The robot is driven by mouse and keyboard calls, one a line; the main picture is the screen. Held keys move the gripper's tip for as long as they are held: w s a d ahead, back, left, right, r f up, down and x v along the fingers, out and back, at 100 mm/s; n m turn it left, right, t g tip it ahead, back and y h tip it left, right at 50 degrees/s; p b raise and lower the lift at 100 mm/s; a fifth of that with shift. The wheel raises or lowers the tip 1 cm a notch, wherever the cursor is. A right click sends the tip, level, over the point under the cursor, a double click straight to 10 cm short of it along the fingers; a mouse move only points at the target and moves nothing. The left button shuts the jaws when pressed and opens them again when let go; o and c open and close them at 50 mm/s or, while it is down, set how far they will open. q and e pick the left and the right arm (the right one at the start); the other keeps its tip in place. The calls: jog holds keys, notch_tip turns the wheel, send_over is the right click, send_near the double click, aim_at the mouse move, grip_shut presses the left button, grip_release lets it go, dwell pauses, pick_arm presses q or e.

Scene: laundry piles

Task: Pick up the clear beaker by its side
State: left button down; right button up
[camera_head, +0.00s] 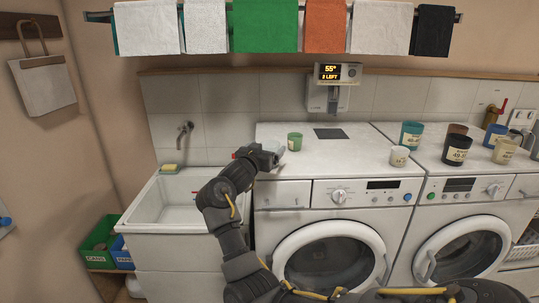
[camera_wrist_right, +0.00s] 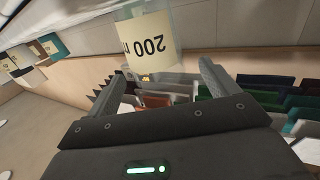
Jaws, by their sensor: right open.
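My right gripper (camera_wrist_right: 167,72) is open, with a finger on either side of that gap; I cannot tell whether either touches the glass. In the head view my right gripper (camera_head: 270,156) is at the left front of the left washing machine top. The beaker is hard to make out there. My left gripper is out of view.
Several labelled cups crowd the right washer. A sink (camera_head: 170,205) lies to the left. Cloths hang above on a rail.

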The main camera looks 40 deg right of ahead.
aim_at(273, 143)
jog(key=shift+w+d+r+p, duration=0.15)
jog(key=shift+d+p, duration=0.15)
jog(key=shift+p, duration=0.05)
jog(key=x, duration=0.1)
jog(key=p+x, duration=0.2)
jog(key=shift+w+d+f, duration=0.1)
jog(key=shift+d+f, duration=0.2)
jog(key=shift+d, duration=0.1)
jog(key=shift+w+d+f, duration=0.15)
jog(key=shift+w+d, duration=0.05)
jog(key=shift+d, duration=0.15)
jog(key=shift+a, duration=0.2)
jog(key=shift+d, duration=0.15)
jog(key=c, duration=1.1)
jog(key=shift+o, duration=0.2)
